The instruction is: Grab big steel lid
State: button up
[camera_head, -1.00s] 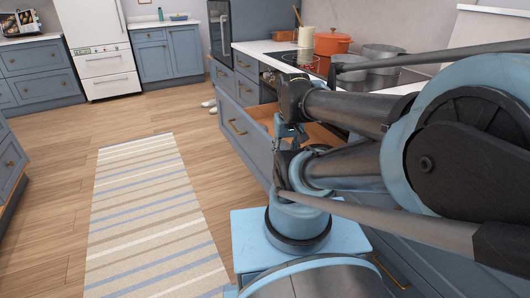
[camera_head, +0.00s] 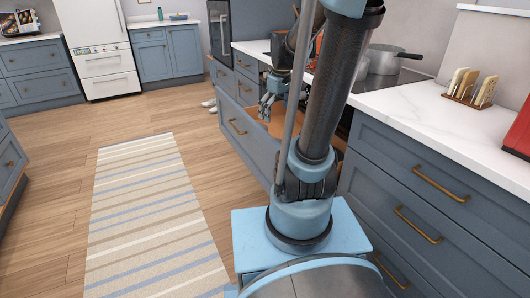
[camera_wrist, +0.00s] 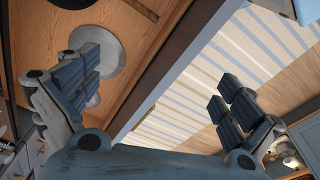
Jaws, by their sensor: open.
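The big steel lid (camera_wrist: 113,56), a grey disc, lies on the wooden floor of an open drawer in the wrist view. My left-hand finger covers part of it. My gripper (camera_wrist: 157,72) is open and empty, with one finger over the lid and the other outside the drawer's front wall. In the head view my gripper (camera_head: 271,103) hangs over the open drawer (camera_head: 247,128). The lid cannot be made out there.
The drawer's front wall (camera_wrist: 178,62) runs between my fingers. Part of a dark round item shows at the top left of the wrist view. A steel pot (camera_head: 383,59) stands on the hob above. The striped rug (camera_head: 155,215) and floor at left are clear.

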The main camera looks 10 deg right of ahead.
jog(key=w+d+f+n+g, duration=0.1)
jog(key=w+f+n, duration=0.5)
jog(key=w, duration=0.7)
jog(key=w+d+f+n, duration=0.1)
jog(key=w+f+n, duration=0.3)
jog(key=w+f, duration=0.65)
jog(key=shift+y, duration=0.4)
jog(key=w+f, duration=0.1)
jog(key=f, duration=0.2)
jog(key=w+a+f, duration=0.1)
jog(key=f, duration=0.1)
jog(key=w+f, duration=0.1)
jog(key=f, duration=0.2)
jog(key=shift+a+f, duration=0.45)
jog(key=shift+f, duration=2.6)
jog(key=shift+c, duration=0.2)
jog(key=shift+r, duration=0.1)
jog(key=c, duration=2.1)
jog(key=shift+s, duration=0.1)
